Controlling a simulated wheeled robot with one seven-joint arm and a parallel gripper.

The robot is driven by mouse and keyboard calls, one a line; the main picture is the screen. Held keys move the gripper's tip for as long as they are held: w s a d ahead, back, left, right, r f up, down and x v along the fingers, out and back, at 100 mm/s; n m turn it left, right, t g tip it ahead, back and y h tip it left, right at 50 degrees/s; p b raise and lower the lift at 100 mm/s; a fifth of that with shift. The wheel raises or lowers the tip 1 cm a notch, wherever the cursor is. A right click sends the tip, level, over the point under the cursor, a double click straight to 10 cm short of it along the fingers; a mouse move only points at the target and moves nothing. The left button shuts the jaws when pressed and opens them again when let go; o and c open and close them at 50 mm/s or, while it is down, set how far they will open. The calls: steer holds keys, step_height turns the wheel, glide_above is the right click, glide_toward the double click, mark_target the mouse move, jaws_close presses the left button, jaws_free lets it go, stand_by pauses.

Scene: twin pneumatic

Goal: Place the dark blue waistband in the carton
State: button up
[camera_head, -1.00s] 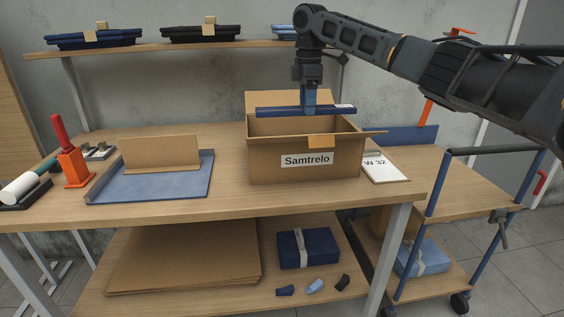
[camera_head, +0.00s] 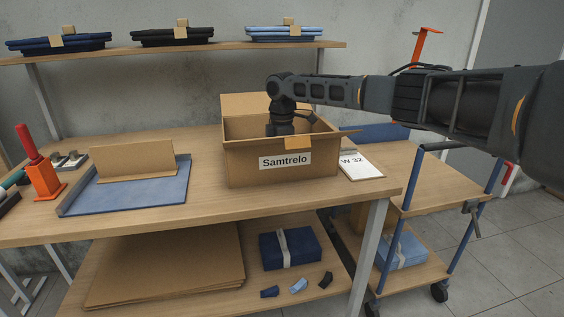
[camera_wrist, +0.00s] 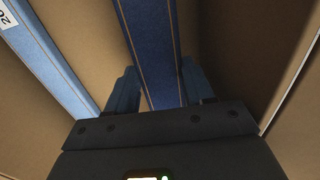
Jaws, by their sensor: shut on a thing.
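The open brown carton (camera_head: 244,174), labelled Samtrelo, stands on the table in the head view with its back flap up. My arm reaches down into it, and its front wall hides my fingers and the waistband there. In the wrist view my gripper (camera_wrist: 160,78) is shut on the dark blue waistband (camera_wrist: 156,45), a strip with tan stitching running between the fingers. Another stitched blue strip (camera_wrist: 50,62) runs along the left, with a white label at the top left. Brown carton surfaces surround both strips.
A W 32 card (camera_head: 361,164) lies right of the carton. A blue tray (camera_head: 120,198) with an upright cardboard piece stands left. A shelf (camera_head: 222,50) with folded stacks spans behind. A trolley (camera_head: 430,188) stands at the right.

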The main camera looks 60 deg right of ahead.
steer(key=shift+f, duration=1.1)
steer(key=shift+f, duration=0.15)
steer(key=o, duration=0.8)
step_height(320, 180, up, 12)
steer(key=shift+r, duration=0.2)
